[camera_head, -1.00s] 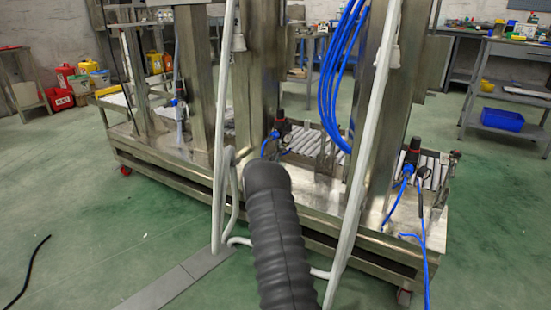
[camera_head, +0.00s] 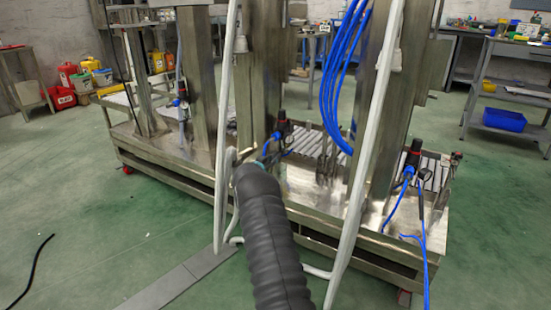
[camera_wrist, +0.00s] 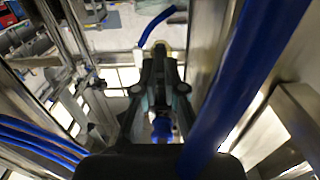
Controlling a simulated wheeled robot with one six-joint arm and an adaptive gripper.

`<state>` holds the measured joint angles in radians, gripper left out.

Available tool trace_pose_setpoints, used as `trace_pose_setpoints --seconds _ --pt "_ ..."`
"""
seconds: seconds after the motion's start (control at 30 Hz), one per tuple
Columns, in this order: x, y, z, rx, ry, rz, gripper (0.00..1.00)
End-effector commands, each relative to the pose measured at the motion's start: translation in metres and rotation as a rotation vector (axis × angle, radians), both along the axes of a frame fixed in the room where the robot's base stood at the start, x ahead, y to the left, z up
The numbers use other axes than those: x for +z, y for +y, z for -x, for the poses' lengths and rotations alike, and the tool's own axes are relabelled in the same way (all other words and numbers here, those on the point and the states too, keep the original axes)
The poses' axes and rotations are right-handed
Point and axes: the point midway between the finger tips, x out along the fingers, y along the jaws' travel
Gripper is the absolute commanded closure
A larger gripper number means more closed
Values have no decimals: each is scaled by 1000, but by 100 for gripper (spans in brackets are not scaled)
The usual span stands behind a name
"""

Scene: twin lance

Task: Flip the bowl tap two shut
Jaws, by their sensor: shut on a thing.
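My gripper (camera_wrist: 160,52) reaches away from the wrist camera, its two dark fingers close together at the tips. The tips are shut on a small part with a yellowish edge, which I take to be the bowl tap; the fingers hide most of it, and its handle angle cannot be told. A short blue hose (camera_wrist: 155,25) runs just beyond the tips. In the head view, my dark ribbed arm hides most of the gripper. A black fitting with a red ring (camera_head: 282,122) and a blue hose stands just beyond it on the steel frame. No label for tap two is readable.
Steel columns (camera_head: 252,80) and white pipes (camera_head: 365,140) stand close around my arm. Blue hoses (camera_head: 340,80) hang to the right, and a thick blue hose (camera_wrist: 245,75) crosses close to the wrist camera. Another fitting (camera_head: 412,158) stands right. Green floor is open at left.

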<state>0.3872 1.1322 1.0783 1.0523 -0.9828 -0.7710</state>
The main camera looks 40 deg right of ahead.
Motion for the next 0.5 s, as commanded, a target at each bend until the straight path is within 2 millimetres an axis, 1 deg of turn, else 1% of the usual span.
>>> trace_pose_setpoints --seconds 0.03,0.1,0.13,0.17,0.5 --pt "1 0 0 1 -1 1 100" --pt "1 0 0 1 -1 1 78" --pt "1 0 0 2 -1 1 71" --pt "1 0 0 2 -1 1 66" --pt "0 2 0 2 0 0 66"
